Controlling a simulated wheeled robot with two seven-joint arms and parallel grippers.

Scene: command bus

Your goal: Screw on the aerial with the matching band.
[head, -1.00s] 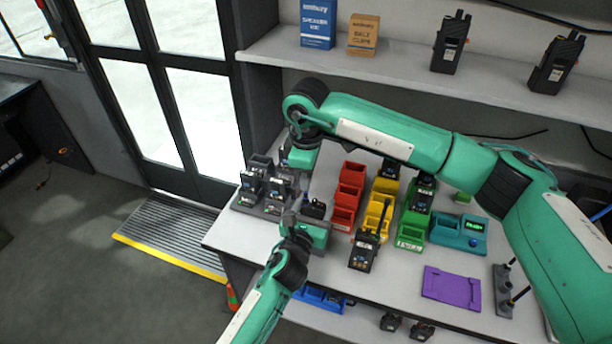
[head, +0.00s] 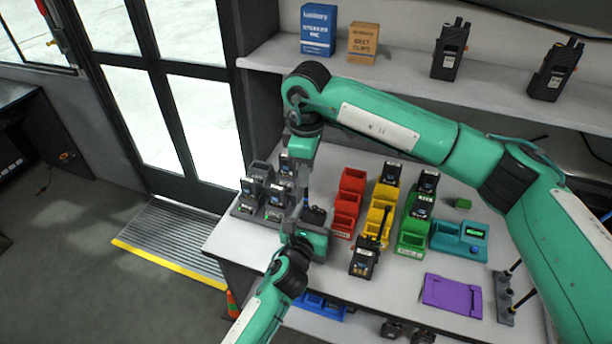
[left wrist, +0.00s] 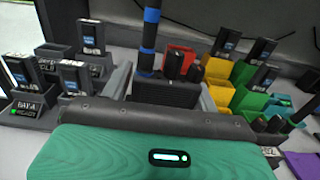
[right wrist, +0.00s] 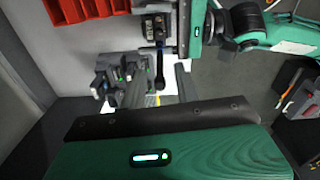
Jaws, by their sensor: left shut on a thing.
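My left gripper (head: 304,238) is shut on a dark handheld radio (head: 314,215), upright over the table's left part. In the left wrist view the radio (left wrist: 170,92) sits between the fingers, with two dark knobs on top. A black aerial (left wrist: 150,32) with blue bands rises at the radio's left end; its foot appears to meet the top, but I cannot tell how tightly. My right gripper (head: 304,180) points down above the radio. In the right wrist view its fingers (right wrist: 159,90) stand apart, with the aerial (right wrist: 158,68) between them and gaps on both sides.
Charger stands with radios (head: 265,200) are close on the left. Red (head: 347,205), yellow (head: 380,215) and green bins (head: 412,232) stand to the right. Another radio (head: 364,258) with an aerial is in front. A purple mat (head: 451,291) and an aerial rack (head: 504,298) lie further right.

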